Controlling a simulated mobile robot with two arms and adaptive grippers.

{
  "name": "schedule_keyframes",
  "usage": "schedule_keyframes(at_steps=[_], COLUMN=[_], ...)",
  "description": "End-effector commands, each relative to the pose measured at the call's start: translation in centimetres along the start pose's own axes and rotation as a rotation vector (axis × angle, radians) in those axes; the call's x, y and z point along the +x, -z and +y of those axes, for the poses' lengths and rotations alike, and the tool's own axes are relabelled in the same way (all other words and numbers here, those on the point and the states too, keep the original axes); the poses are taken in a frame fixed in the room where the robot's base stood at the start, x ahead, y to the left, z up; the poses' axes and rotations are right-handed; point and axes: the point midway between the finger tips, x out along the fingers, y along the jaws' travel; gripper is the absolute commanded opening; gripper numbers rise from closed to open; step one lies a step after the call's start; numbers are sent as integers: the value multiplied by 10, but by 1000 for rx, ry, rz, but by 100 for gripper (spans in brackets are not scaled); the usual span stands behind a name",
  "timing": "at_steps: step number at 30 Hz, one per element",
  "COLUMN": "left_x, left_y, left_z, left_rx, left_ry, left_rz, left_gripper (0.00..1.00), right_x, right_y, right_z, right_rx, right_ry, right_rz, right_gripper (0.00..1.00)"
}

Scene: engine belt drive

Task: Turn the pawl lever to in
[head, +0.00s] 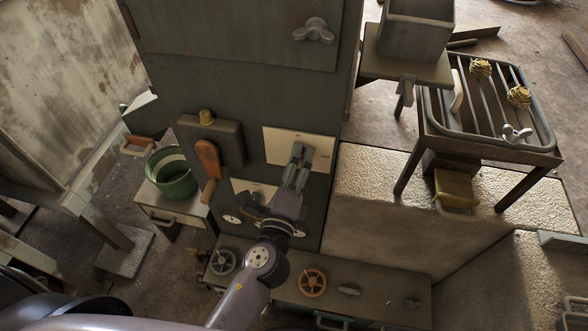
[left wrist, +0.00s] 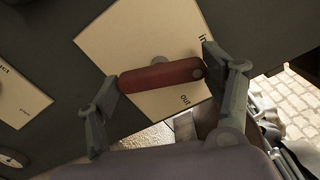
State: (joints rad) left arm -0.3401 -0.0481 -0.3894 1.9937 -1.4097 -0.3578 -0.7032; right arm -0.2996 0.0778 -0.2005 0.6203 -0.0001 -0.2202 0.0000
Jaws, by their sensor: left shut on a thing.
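The pawl lever (left wrist: 160,78) is a dark red bar with a round end, on a cream plate (left wrist: 140,40) marked "in" and "out". Its round end lies between the two words in the left wrist view. My left gripper (left wrist: 161,78) is shut on the lever, with one finger at each end of the bar. In the head view, my left gripper (head: 297,168) is in front of the cream plate (head: 280,143) on the dark green cabinet and hides the lever. My right gripper is not in view.
Below are a grey handwheel (head: 222,262) and an orange handwheel (head: 312,282). A green bucket (head: 175,185) stands at left, a slatted rack table (head: 490,148) at right.

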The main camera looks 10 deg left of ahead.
Motion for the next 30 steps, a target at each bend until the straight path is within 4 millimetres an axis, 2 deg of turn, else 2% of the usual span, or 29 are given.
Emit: schedule_keyframes(at_steps=[3,12,30], left_x=[0,0,0], left_y=[0,0,0], left_z=[2,1,-1], left_rx=[-100,-282,-370], left_ry=[1,0,1], left_rz=[-1,-1,-1], left_gripper=[46,46,46], right_x=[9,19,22], right_y=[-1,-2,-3], right_z=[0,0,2], right_rx=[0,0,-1], right_ry=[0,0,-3], right_rz=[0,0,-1], right_gripper=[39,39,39])
